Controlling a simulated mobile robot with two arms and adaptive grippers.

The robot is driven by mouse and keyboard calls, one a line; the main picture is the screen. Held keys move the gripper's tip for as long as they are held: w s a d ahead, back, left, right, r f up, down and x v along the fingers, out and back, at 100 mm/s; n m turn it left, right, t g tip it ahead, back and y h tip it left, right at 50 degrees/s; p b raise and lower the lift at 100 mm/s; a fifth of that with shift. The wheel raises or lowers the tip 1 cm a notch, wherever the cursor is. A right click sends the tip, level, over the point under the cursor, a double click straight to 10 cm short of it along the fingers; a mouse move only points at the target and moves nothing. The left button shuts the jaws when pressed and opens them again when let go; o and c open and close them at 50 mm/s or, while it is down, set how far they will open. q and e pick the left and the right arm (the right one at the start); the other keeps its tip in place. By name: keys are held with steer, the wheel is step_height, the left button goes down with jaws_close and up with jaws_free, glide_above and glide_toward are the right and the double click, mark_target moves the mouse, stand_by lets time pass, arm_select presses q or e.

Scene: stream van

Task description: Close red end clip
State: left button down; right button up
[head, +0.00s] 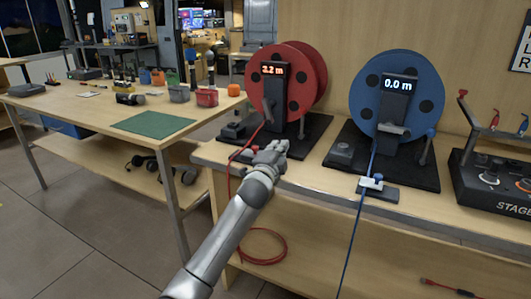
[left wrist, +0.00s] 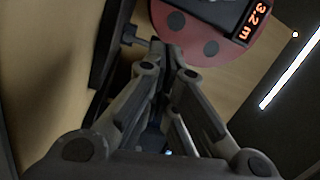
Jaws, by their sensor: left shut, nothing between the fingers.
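The red cable reel (head: 283,82) stands on the workbench, its display (head: 275,69) reading 3.2 m. Its red cable (head: 252,138) runs down from the reel, past my gripper and over the bench's front edge. My left gripper (head: 276,151) is shut and empty at the front edge of the bench, just below the red reel. The red end clip is not visible; the gripper and arm cover that part of the bench. In the left wrist view the shut fingers (left wrist: 168,62) point toward the red reel (left wrist: 205,35). My right gripper is not in view.
The blue reel (head: 397,97) reads 0.0 m; its cable passes a pale clip (head: 371,183) at the bench edge. A stage box (head: 494,185) stands at right. A side table with a green mat (head: 153,124) and cups is at left. Red cable coils (head: 262,246) lie below.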

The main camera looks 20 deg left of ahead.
mark_target(253, 147)
arm_select(q)
steer(key=a, duration=0.1)
steer(key=s+a, duration=0.1)
steer(key=a, duration=0.1)
steer(key=shift+s+a+f, duration=0.25)
steer(key=shift+s+f, duration=0.15)
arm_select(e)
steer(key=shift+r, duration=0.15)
arm_select(q)
steer(key=shift+a, duration=0.1)
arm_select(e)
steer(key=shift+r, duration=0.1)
arm_select(q)
steer(key=shift+w+a+p, duration=0.1)
steer(key=shift+a+p, duration=0.75)
steer(key=shift+a, duration=1.2)
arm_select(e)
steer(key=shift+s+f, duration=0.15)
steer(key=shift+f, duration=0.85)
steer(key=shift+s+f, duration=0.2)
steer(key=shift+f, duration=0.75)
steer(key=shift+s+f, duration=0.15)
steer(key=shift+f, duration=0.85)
